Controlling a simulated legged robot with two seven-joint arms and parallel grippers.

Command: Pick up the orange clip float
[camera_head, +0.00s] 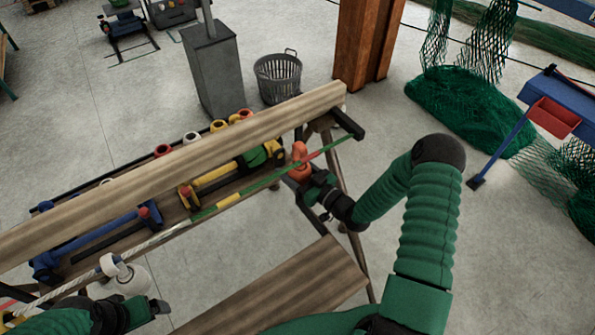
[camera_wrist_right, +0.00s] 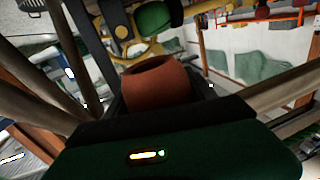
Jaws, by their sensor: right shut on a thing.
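The orange clip float (camera_head: 299,151) is at the right end of the wooden bench, beside a striped rope. My right gripper (camera_head: 299,172) is shut on the orange clip float from below and right. In the right wrist view the float (camera_wrist_right: 157,80) shows as a reddish-orange rounded body with a hollow top, between the jaws. My left gripper (camera_head: 150,308) is at the lower left, just below a white float (camera_head: 128,278). I cannot tell whether its jaws are open or whether they touch that float.
A wooden beam (camera_head: 200,155) runs along the bench behind the rope (camera_head: 232,200). Blue and yellow tools lie on the bench, with several coloured floats behind the beam. A plank (camera_head: 275,292) lies in front. A grey basket (camera_head: 278,78) and green nets (camera_head: 465,105) are beyond.

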